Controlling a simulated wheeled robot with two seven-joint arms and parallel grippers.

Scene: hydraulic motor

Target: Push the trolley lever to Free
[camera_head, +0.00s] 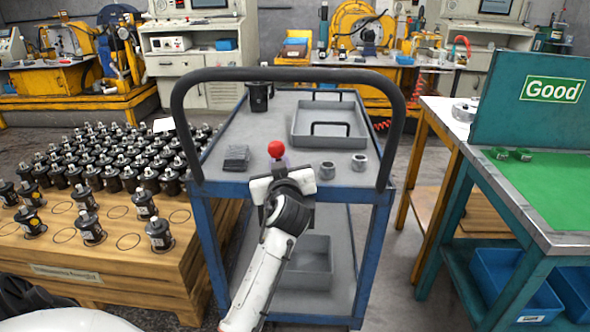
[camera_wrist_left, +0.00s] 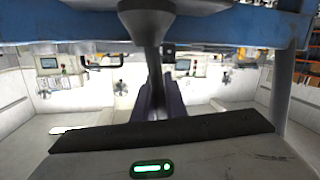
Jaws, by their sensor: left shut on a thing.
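The blue trolley (camera_head: 203,219) stands in the middle of the head view, its black push handle (camera_head: 290,76) arching over the near end. A lever with a red ball knob (camera_head: 276,149) sticks up at its near edge. My left gripper (camera_head: 280,170) is right at the lever, just below the knob. In the left wrist view, the dark lever stem (camera_wrist_left: 154,50) comes down between the fingers (camera_wrist_left: 155,98), which are shut on it. The lower lever is hidden behind my gripper, and no Free marking is readable. My right gripper is not seen.
The trolley top holds a grey tray (camera_head: 297,140), a black motor (camera_head: 259,97), a dark block (camera_head: 235,158) and two metal rings. A wooden pallet (camera_head: 100,262) with several motors stands close on the left. A teal bench with a Good sign (camera_head: 552,90) stands right.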

